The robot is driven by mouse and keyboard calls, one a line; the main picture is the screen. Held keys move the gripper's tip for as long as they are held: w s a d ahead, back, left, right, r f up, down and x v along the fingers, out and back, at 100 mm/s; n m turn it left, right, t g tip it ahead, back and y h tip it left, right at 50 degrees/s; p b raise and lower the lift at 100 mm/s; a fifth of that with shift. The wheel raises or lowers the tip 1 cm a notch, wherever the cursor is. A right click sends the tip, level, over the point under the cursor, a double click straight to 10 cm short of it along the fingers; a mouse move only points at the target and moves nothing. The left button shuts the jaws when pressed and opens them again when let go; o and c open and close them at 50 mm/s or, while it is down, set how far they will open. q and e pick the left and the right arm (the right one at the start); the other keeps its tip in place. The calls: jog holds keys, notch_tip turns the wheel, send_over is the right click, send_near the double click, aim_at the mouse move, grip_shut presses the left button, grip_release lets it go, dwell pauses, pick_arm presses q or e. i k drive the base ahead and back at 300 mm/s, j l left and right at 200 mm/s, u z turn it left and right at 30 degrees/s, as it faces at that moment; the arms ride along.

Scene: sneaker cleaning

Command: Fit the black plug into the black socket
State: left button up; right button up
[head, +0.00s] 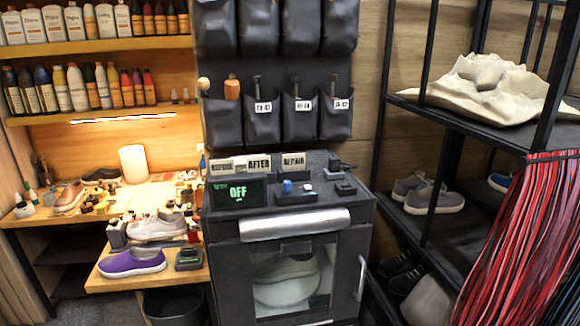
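Neither of my grippers shows in the head view. On top of the dark cabinet (262,207) there are several small black parts. A square black block (345,188) lies near the right edge of the top. Another small black piece (334,164) with what looks like a cord stands behind it, close to the wall. These may be the socket and the plug, but they are too small to tell which is which. The two pieces look apart.
A purple shoe (132,262) lies on a wooden shelf at left. A black rack (432,218) and red strands (515,245) stand at right.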

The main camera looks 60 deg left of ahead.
aim_at(335, 162)
jog(key=u, duration=1.9)
